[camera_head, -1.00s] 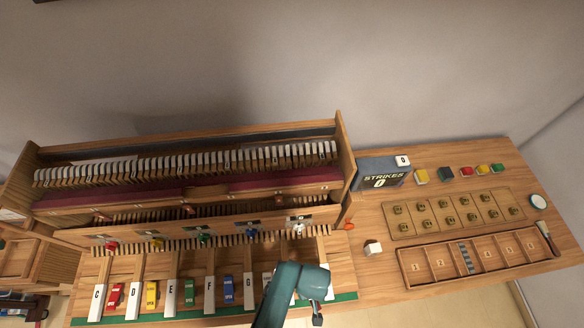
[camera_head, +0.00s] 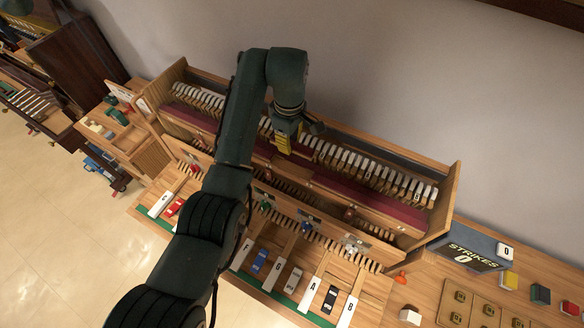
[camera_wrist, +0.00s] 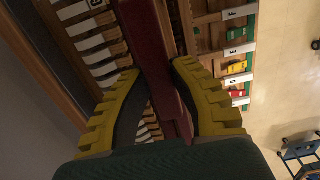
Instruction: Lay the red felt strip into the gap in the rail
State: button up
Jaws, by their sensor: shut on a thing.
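My gripper (camera_head: 284,150) reaches over the piano case, with its yellow fingertips pointing down at the dark red felt rail (camera_head: 355,192). In the wrist view the two yellow-and-black fingers (camera_wrist: 156,68) stand on either side of dark red felt and are shut on it. I take this to be the red felt strip (camera_wrist: 156,82); it lines up with the felt along the rail, and its ends cannot be told apart from it. The gap in the rail is hidden under or close to my fingers. Whether the strip lies in the gap or above it cannot be told.
A row of white-topped hammers (camera_head: 340,158) runs behind the rail. The front wooden board (camera_head: 330,218) and lettered keys (camera_head: 311,292) lie in front. A STRIKES box (camera_head: 470,246) stands to the right. My arm hides part of the left keys.

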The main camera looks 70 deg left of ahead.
aim_at(289, 168)
notch_tip(289, 168, down, 10)
jog(key=shift+s+f+p, duration=0.1)
jog(key=shift+f+p, duration=0.05)
jog(key=shift+p, duration=0.55)
jog(key=shift+f, duration=0.15)
jog(key=o, duration=0.7)
jog(key=shift+o, duration=0.2)
notch_tip(289, 168, up, 12)
jog(key=shift+r, duration=0.25)
